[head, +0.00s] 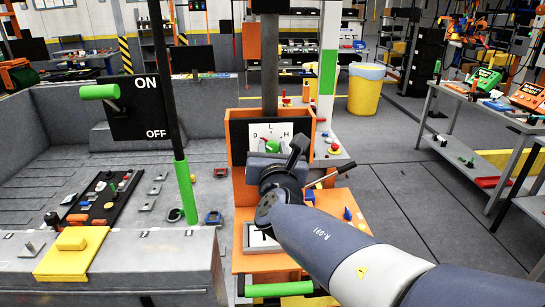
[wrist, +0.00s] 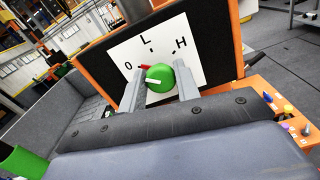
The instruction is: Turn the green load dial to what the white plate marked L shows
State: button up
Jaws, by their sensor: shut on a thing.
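The green load dial (wrist: 160,77) is on a white face plate (wrist: 168,32) with 0 at left, L at top and H at right. It also shows in the head view (head: 272,146). My gripper (wrist: 160,74) is shut on the dial, one finger on each side. The dial's white mark points left, on the 0 side. A small red mark (wrist: 145,67) lies just beyond the dial, between 0 and L. In the head view, another white plate (head: 250,236) stands lower on the orange stand; my arm covers part of it, and I cannot read it.
A black ON/OFF panel with a green handle (head: 100,91) is at left. A green-sleeved post (head: 186,190) stands left of the stand. A green bar (head: 280,289) crosses its front. A yellow block (head: 70,252) sits on the grey bed edge.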

jog(key=m+b, duration=0.1)
jog(key=b, duration=0.1)
jog(key=m+b, duration=0.4)
jog(key=shift+f+b, duration=0.3)
jog(key=m+b, duration=0.4)
jog(key=m, duration=0.1)
jog(key=shift+d+r, duration=0.1)
jog(key=shift+r, duration=0.05)
jog(key=shift+m, duration=0.3)
jog(key=o, duration=0.9)
jog(key=shift+r, duration=0.1)
jog(key=s, duration=1)
jog(key=shift+s, duration=0.4)
